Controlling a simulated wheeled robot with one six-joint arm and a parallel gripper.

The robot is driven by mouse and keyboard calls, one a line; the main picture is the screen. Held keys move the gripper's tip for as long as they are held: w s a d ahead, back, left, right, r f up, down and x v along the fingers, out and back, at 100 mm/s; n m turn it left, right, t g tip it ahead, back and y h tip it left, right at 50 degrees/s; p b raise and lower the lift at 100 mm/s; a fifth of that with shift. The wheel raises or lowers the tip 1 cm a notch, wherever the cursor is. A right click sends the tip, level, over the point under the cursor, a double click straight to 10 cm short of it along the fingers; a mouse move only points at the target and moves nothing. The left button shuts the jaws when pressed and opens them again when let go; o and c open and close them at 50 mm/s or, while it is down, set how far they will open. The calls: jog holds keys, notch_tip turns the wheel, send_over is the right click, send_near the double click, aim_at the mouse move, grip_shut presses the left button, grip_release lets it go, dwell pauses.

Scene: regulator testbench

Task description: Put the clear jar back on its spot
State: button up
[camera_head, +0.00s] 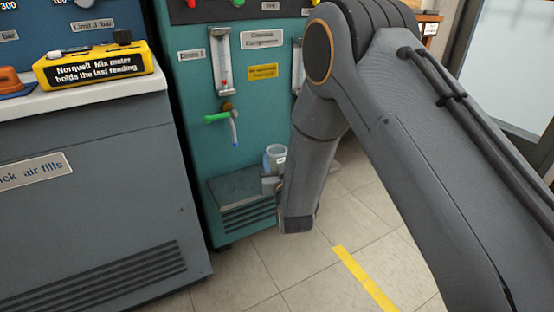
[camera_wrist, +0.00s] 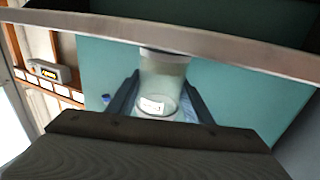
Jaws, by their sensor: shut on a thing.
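The clear jar (camera_head: 276,157) is a small, see-through cup with a white label, low in front of the teal cabinet. In the wrist view the jar (camera_wrist: 163,75) stands between the two dark fingers of my gripper (camera_wrist: 160,92), which is shut on it. In the head view my gripper (camera_head: 271,184) is small and partly hidden behind my own arm. The jar looks about upright in the head view. I cannot tell whether it touches anything besides the fingers. No marked spot for the jar can be made out.
The teal cabinet (camera_head: 190,110) carries flow tubes and a green-handled valve (camera_head: 217,117). A low grey ledge (camera_head: 236,186) juts from its base. A grey bench (camera_head: 80,150) stands left, holding a yellow meter (camera_head: 95,67). Tiled floor with a yellow strip (camera_head: 364,280) is open at right.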

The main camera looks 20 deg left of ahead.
jog(key=shift+f, duration=0.4)
dwell(0.4)
jog(key=o, duration=1.3)
jog(key=shift+c, duration=0.2)
jog(key=p+v, duration=0.2)
jog(key=v, duration=0.6)
jog(key=shift+w, duration=0.1)
